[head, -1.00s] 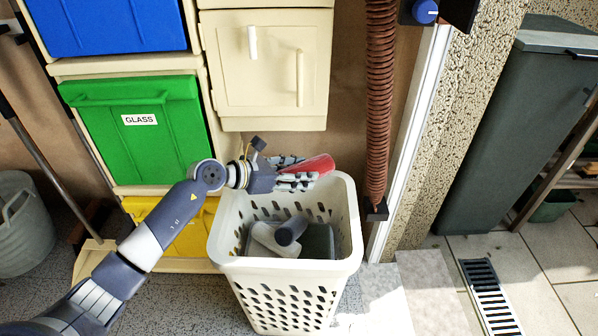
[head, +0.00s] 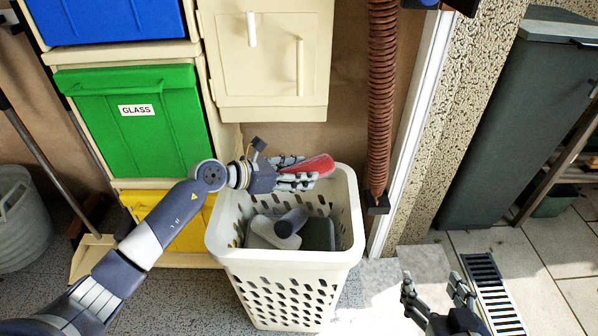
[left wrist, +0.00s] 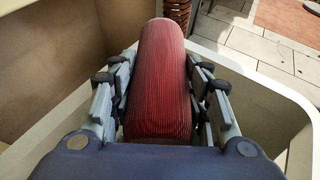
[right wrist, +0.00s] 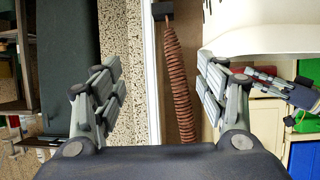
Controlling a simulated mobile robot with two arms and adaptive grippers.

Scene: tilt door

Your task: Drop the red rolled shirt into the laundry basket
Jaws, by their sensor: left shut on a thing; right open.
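The red rolled shirt (head: 320,165) is between the fingers of my left gripper (head: 297,174), which is shut on it. They are over the back part of the white laundry basket (head: 290,262), near its rim. The left wrist view shows the ribbed red roll (left wrist: 160,85) between the fingers, with the basket rim (left wrist: 262,85) beyond. Rolled grey and dark items (head: 290,228) lie inside the basket. My right gripper (head: 437,290) is open and empty, low and to the right of the basket. The right wrist view shows its fingers (right wrist: 160,95) spread apart.
Blue (head: 105,18) and green (head: 130,120) bins and a cream cabinet (head: 265,60) stand behind the basket. A brown coiled hose (head: 381,100) hangs behind its right side. A dark grey bin (head: 510,120) stands at the right. Paving (head: 560,262) at the right is mostly clear.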

